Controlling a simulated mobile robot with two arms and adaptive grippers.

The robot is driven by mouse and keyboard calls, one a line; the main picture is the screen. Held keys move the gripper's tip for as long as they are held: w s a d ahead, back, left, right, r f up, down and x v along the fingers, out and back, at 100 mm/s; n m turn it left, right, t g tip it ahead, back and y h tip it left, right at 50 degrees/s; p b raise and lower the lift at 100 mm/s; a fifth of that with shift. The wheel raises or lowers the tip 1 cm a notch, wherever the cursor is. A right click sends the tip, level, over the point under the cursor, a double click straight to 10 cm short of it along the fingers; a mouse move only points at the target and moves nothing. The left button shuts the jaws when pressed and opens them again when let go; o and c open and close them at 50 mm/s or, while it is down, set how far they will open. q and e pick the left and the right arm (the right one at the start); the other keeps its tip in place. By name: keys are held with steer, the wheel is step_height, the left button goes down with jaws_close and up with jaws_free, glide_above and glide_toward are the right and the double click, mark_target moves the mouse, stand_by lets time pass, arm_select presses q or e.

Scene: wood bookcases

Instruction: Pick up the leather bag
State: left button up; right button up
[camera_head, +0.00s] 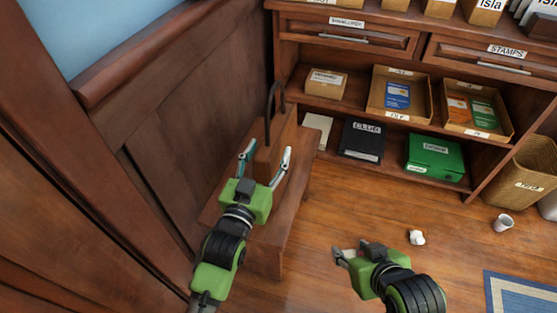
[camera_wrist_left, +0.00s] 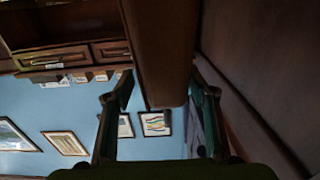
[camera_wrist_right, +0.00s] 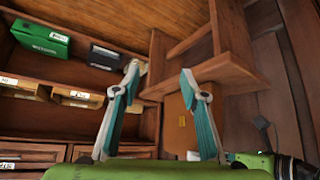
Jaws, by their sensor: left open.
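The brown leather bag (camera_head: 274,140) stands upright on a wooden bench (camera_head: 263,240) against the panelled wall, its dark looped handle raised. My left gripper (camera_head: 264,158) is open, with one finger on either side of the bag's near end. In the left wrist view the bag (camera_wrist_left: 162,50) fills the gap between the spread fingers; whether they touch it I cannot tell. My right gripper (camera_head: 347,250) is open and empty above the floor, right of the bench. In the right wrist view, which looks upside down, its fingers are apart (camera_wrist_right: 158,78).
A wooden bookcase (camera_head: 345,43) at the back holds open trays, a black box (camera_head: 362,140) and a green box (camera_head: 434,157). Floor between bench and rug (camera_head: 520,292) is mostly clear.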

mark_target(273, 133)
arm_select(q)
steer(key=shift+w+d, duration=0.15)
steer(key=shift+w, duration=0.55)
steer(key=x, duration=0.1)
steer(key=b+x, duration=0.1)
steer(key=x, duration=0.2)
steer(key=shift+w+b, duration=0.35)
steer(key=shift+b, duration=0.05)
arm_select(e)
steer(key=w+a+r+t+y, duration=0.1)
steer(key=w+a+r+t, duration=0.2)
steer(key=w+r+t, duration=0.2)
step_height(273, 133, up, 2)
steer(key=w, duration=0.2)
steer(key=shift+w+r+y, duration=0.25)
steer(key=shift+w+y, duration=0.05)
arm_select(q)
steer(key=shift+c, duration=0.4)
steer(key=c, duration=0.6)
jaws_close()
steer(key=shift+r, duration=0.15)
arm_select(e)
steer(key=shift+d+f, duration=0.2)
steer(key=shift+d, duration=0.15)
